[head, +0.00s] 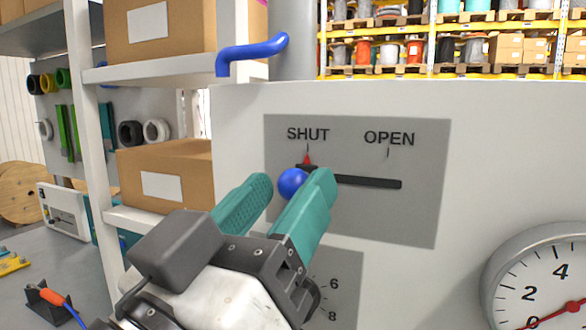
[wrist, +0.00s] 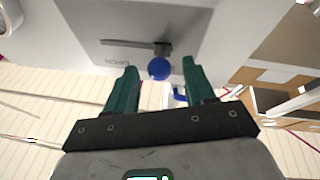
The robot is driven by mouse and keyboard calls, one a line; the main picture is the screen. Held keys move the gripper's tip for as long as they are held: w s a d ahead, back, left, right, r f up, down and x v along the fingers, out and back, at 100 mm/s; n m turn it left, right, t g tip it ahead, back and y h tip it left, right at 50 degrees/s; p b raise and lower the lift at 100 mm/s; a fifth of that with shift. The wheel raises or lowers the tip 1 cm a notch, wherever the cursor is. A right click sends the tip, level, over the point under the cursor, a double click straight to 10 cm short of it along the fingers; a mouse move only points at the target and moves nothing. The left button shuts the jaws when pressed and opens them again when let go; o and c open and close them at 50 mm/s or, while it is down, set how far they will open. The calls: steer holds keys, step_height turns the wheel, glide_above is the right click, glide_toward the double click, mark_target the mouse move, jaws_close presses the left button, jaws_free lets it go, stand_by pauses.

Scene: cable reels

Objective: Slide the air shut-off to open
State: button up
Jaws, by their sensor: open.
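The air shut-off is a blue ball knob (head: 292,183) on a slider in a dark horizontal slot (head: 370,182) of a grey panel (head: 425,215). Its red pointer (head: 307,159) stands under the word SHUT, at the slot's left end; OPEN is marked to the right. My gripper (head: 288,183) is open in front of the panel, its teal fingers pointing at the knob. In the wrist view the knob (wrist: 159,68) shows just beyond and between the two fingertips (wrist: 160,72), with a gap on each side. Whether the fingertips reach around the knob I cannot tell.
A round gauge (head: 550,285) sits at the lower right of the white cabinet face. A numbered dial plate (head: 345,285) is partly hidden below my gripper. A shelf with cardboard boxes (head: 165,175) and a blue pipe (head: 250,50) stand at left. The panel's right side is clear.

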steer(key=shift+w+d+r, duration=0.2)
steer(key=shift+w+d, duration=0.05)
steer(key=shift+w, duration=0.2)
jaws_close()
stand_by(0.3)
